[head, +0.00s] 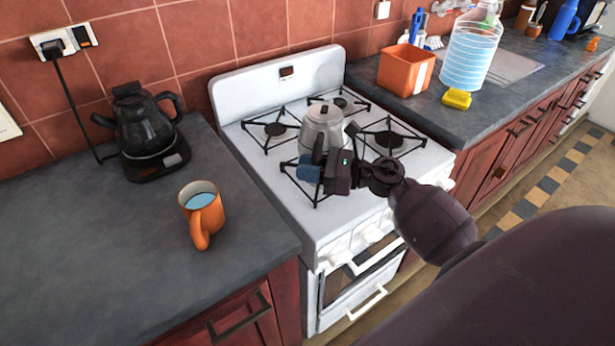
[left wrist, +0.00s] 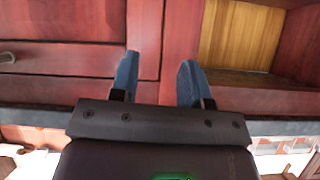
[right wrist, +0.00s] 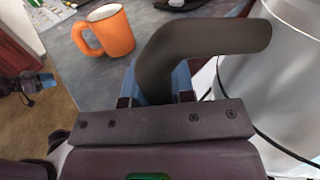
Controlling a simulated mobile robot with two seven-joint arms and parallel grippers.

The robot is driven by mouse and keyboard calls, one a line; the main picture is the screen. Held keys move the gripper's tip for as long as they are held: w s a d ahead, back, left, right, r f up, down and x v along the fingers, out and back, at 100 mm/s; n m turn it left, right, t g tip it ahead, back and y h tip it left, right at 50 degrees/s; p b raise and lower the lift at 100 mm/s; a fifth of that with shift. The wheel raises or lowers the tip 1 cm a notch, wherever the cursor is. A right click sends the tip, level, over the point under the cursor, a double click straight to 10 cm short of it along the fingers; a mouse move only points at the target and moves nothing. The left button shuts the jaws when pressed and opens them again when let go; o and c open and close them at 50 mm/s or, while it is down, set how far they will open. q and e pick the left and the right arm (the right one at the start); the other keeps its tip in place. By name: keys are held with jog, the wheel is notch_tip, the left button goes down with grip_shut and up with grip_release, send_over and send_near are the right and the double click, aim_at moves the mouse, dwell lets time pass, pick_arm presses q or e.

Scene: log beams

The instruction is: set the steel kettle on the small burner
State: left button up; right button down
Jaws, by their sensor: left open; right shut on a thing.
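The steel kettle (head: 322,128) is upright over the middle of the white stove, among the burners. I cannot tell whether its base touches the grates. My right gripper (head: 314,168) is at the kettle's near side, shut on its dark curved handle. In the right wrist view the handle (right wrist: 205,40) passes between the blue fingers, with the steel body (right wrist: 285,85) at the right. Burners show at back left (head: 275,129), back right (head: 341,102) and front right (head: 388,139); the front-left one is mostly hidden by my gripper. My left gripper (left wrist: 157,75) is open and empty, facing red cabinet fronts.
An orange mug (head: 203,212) and a black electric kettle (head: 147,130) stand on the left counter. An orange pot (head: 405,70), yellow sponge (head: 457,98) and large water bottle (head: 470,55) stand on the right counter. The stove's raised back panel (head: 280,80) borders the burners.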

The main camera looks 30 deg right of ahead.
notch_tip(320, 180, down, 3)
jog(key=shift+r, duration=0.15)
jog(key=shift+f+b, duration=0.2)
jog(key=shift+b, duration=0.15)
jog(key=c, duration=1)
grip_release()
jog(key=shift+o, duration=0.2)
jog(key=shift+r, duration=0.15)
jog(key=b+v, duration=0.1)
jog(key=v, duration=1)
jog(key=shift+s+d, duration=0.3)
jog(key=shift+s, duration=0.05)
